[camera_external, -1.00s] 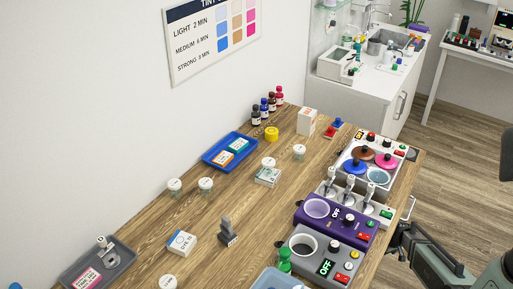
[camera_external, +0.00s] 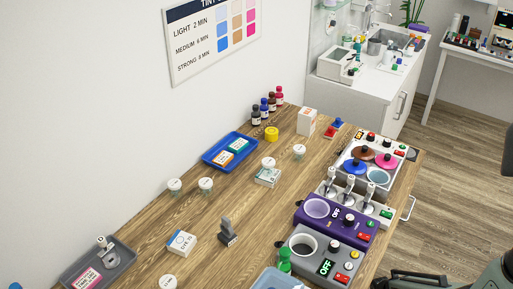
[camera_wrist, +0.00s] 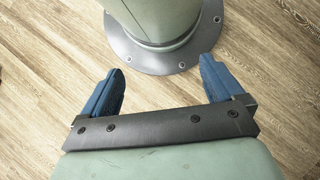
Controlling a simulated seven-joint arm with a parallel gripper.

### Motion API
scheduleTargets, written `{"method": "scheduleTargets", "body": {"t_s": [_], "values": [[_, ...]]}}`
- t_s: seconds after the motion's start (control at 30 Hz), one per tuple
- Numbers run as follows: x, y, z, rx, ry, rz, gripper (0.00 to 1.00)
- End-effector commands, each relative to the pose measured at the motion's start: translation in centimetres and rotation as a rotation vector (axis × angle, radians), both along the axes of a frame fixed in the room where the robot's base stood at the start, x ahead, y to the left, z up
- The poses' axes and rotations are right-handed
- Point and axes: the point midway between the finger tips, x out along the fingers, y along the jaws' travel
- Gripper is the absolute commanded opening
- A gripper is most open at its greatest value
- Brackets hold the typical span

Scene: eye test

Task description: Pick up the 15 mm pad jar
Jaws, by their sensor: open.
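Several small clear jars with white lids stand on the wooden table in the external view: a left jar (camera_external: 175,185), one close beside it (camera_external: 206,184), a jar near the middle (camera_external: 268,162), one farther right (camera_external: 299,151) and one at the bottom edge (camera_external: 168,281). Their lid marks are too small to read, so I cannot tell which is the 15 mm pad jar. In the wrist view my gripper (camera_wrist: 162,65) has its two blue fingers wide apart with nothing between them. It is over the wood floor beside my base, away from the jars.
The table (camera_external: 200,235) also holds a blue tray (camera_external: 217,163), a grey tray (camera_external: 122,262), dark bottles (camera_external: 264,108), a yellow tub (camera_external: 271,133), small boxes (camera_external: 181,243) and a grey stand (camera_external: 228,234). Purple (camera_external: 345,222) and grey heater units (camera_external: 345,262) line the right edge.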

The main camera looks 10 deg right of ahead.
Motion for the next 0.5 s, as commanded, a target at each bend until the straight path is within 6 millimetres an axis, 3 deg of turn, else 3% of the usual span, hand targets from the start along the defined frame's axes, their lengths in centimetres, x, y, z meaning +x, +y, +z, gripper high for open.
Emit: {"method": "scheduleTargets", "body": {"t_s": [0.17,0.37,0.5], "values": [[0.1,0.0,0.0,0.001,-0.001,0.000,0.80],[0.1,0.0,-0.1,0.002,-0.003,0.000,0.80],[1.8,-0.1,-1.0,0.022,-0.031,-0.016,0.80]]}}
